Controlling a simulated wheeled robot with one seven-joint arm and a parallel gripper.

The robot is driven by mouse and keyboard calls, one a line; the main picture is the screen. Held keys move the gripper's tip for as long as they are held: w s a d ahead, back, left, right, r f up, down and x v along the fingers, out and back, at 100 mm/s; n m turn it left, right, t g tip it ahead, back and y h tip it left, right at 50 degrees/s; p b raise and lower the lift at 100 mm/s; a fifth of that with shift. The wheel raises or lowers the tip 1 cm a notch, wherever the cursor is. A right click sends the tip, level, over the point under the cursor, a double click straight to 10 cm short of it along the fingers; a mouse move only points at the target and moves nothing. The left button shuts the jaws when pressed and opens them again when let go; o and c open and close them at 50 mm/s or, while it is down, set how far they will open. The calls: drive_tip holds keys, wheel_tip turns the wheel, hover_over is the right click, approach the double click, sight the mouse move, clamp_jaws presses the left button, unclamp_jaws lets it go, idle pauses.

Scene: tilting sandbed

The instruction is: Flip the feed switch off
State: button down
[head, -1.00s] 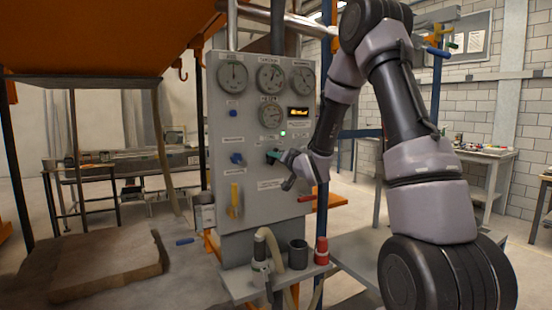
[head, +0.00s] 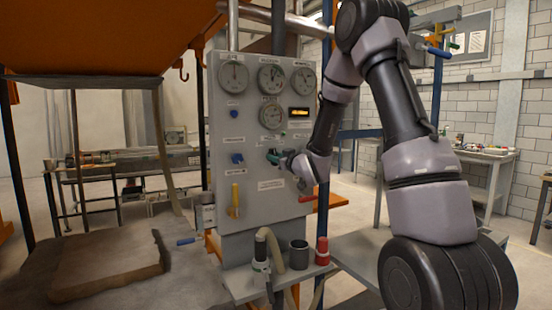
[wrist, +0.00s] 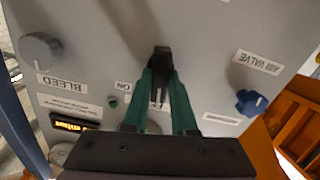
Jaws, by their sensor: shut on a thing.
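The feed switch is a black lever (wrist: 160,62) on the grey control panel (head: 226,150). My gripper (wrist: 160,78) has its green fingers closed on this lever in the wrist view. In the head view my gripper (head: 272,157) is at the panel's middle right, and its fingers mostly hide the switch. A label reading ON shows beside the fingers in the wrist view; the label between them is mostly covered. A small green lamp (wrist: 113,101) sits near the ON label. In the head view the lamp (head: 283,134) looks dim.
A blue air valve knob (wrist: 250,102) and a grey bleed knob (wrist: 40,48) flank the switch. Gauges (head: 271,77) and a lit display (head: 298,113) are above, a yellow lever (head: 235,199) below left. A shelf with a red bottle (head: 322,251) stands below the panel.

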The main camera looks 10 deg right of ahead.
drive_tip(key=n, duration=0.4)
drive_tip(key=shift+a+f+n, duration=0.15)
drive_tip(key=shift+n, duration=0.15)
drive_tip(key=shift+s, duration=0.1)
idle(0.4)
drive_tip(key=c, duration=0.7)
unclamp_jaws()
drive_tip(key=v, duration=1)
drive_tip(key=shift+s, duration=0.35)
drive_tip(key=shift+d, duration=0.2)
